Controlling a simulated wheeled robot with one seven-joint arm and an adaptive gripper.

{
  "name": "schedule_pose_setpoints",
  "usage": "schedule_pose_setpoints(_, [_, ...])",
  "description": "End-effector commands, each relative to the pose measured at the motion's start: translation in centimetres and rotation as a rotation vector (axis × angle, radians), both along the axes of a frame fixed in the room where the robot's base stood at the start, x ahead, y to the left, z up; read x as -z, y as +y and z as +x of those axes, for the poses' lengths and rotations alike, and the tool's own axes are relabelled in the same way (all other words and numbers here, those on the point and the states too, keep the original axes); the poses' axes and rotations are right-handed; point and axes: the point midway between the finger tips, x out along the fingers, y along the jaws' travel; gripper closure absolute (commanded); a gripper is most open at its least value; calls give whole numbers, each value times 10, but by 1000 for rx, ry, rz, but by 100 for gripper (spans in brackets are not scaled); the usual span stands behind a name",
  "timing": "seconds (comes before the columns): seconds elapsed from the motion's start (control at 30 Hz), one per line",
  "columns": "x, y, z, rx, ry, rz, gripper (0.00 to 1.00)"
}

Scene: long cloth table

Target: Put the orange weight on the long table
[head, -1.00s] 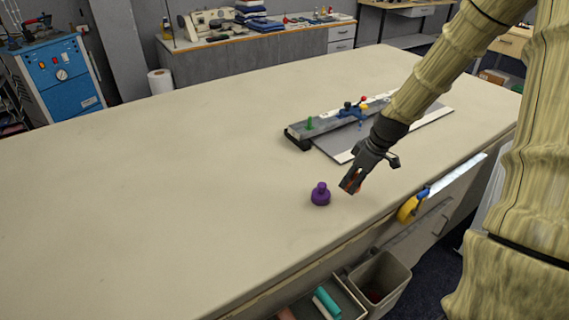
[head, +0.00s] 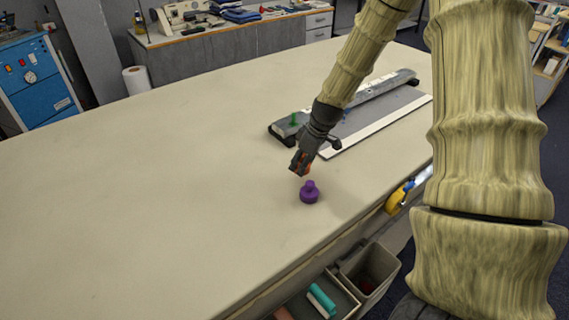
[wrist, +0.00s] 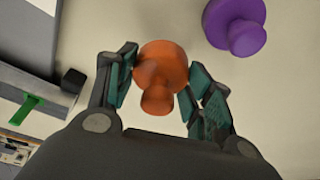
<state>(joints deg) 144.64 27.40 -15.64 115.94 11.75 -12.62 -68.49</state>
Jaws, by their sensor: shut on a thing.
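My gripper (head: 300,166) is over the long cloth table (head: 160,190), just behind and left of a purple weight in the head view. It is shut on the orange weight (wrist: 162,72), a round knobbed piece between the two fingers in the wrist view. In the head view only a bit of orange shows between the fingers. The purple weight (head: 309,192) stands upright on the table; it also shows at the upper right of the wrist view (wrist: 236,26). Whether the orange weight touches the cloth I cannot tell.
A grey cutting board with a rail (head: 360,110) and a green knob (head: 293,119) lies behind my gripper. A yellow tape roll (head: 396,198) hangs at the front edge, near a grey bin (head: 372,275). The table's left side is clear.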

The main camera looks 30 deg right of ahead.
Motion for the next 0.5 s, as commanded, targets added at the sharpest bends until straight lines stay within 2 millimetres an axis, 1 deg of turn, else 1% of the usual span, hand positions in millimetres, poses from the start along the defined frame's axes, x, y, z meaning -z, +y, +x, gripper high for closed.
schedule_pose_setpoints(0.03, [-2,5,8,-2,-1,-1,100])
schedule_pose_setpoints(0.1, [-1,11,17,-2,0,-2,100])
schedule_pose_setpoints(0.3, [2,26,40,-2,-1,-1,100])
schedule_pose_setpoints(0.4, [3,32,48,-1,-1,-1,100])
schedule_pose_setpoints(0.5, [5,35,51,-1,-1,0,100])
